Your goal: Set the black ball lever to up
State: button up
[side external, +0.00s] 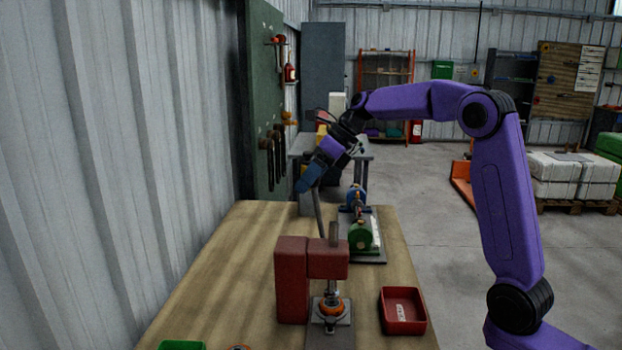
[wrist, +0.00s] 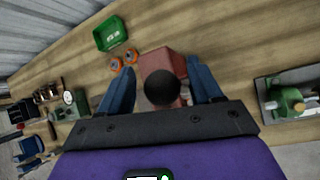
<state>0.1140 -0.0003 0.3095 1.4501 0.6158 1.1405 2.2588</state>
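A red press (side external: 292,280) stands on the wooden table, with a steep metal lever rod (side external: 319,213) rising behind it. The rod leans slightly left at its top. In the wrist view the lever's black ball (wrist: 162,88) sits between the blue fingers of my gripper (wrist: 161,66), with a visible gap on each side. The red press body (wrist: 163,62) shows beyond the ball. In the side view my gripper (side external: 307,179) is at the rod's upper end and hides the ball. The fingers are open, and I cannot see contact with the ball.
A red tray (side external: 403,312) lies right of the press, and a green tray (wrist: 110,33) shows in the wrist view. A green and blue machine (side external: 361,234) stands farther back on the table. A tool board (side external: 266,130) is on the left.

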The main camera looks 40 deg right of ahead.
jog(key=shift+d, duration=0.1)
jog(key=v, duration=1.7)
jog(key=shift+r, duration=0.2)
jog(key=shift+s, duration=0.1)
jog(key=s+a+f+n+g+h, duration=0.2)
jog(key=s+a+f+n+g, duration=0.2)
jog(key=s+a+f+n, duration=1.35)
jog(key=s+d+f+n+h, duration=0.1)
jog(key=s+d+f+n, duration=0.2)
jog(key=s+n, duration=0.6)
jog(key=s+d+f+n+h, duration=0.2)
jog(key=s+d+f+n, duration=0.2)
jog(key=n, duration=1.1)
jog(key=s+f, duration=0.3)
jog(key=s, duration=0.2)
jog(key=shift+d+h, duration=0.3)
